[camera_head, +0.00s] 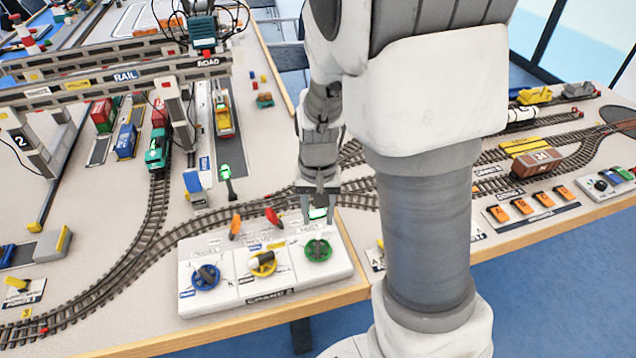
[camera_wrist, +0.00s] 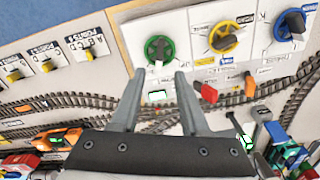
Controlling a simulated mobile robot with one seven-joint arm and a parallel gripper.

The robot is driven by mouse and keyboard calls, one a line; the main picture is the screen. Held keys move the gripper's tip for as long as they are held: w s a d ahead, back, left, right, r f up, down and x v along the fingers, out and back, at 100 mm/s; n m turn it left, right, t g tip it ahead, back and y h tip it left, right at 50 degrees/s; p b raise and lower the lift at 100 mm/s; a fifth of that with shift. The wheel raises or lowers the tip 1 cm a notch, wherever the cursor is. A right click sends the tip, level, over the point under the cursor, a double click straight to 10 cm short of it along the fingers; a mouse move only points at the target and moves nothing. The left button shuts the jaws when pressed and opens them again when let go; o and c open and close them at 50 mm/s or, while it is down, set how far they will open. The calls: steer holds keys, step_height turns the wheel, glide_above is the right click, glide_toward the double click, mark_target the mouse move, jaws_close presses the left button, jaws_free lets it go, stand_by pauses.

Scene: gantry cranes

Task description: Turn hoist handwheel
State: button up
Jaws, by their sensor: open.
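A white crane control panel (camera_head: 225,293) holds three handwheels in a row: a blue one (camera_head: 205,278) at left, a yellow one (camera_head: 262,263) in the middle and a green one (camera_head: 318,250) at right. Their small labels are too blurred to tell which is the hoist. My gripper (camera_head: 318,216) is open and empty, above the panel's back right part, behind the green wheel. In the wrist view my fingertips (camera_wrist: 160,75) lie just below the green wheel (camera_wrist: 159,49), apart from it. The yellow wheel (camera_wrist: 223,37) and the blue wheel (camera_wrist: 290,24) show to the right.
An orange lever (camera_head: 235,226) and a red lever (camera_head: 273,217) stand at the panel's back edge, left of my gripper. Train tracks (camera_head: 130,262) run behind and beside the panel. Cranes and wagons stand at back left. A brown wagon (camera_head: 536,163) stands at right.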

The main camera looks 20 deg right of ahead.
step_height(320, 180, up, 8)
steer(key=p, duration=0.1)
steer(key=shift+c, duration=0.3)
stand_by(0.7)
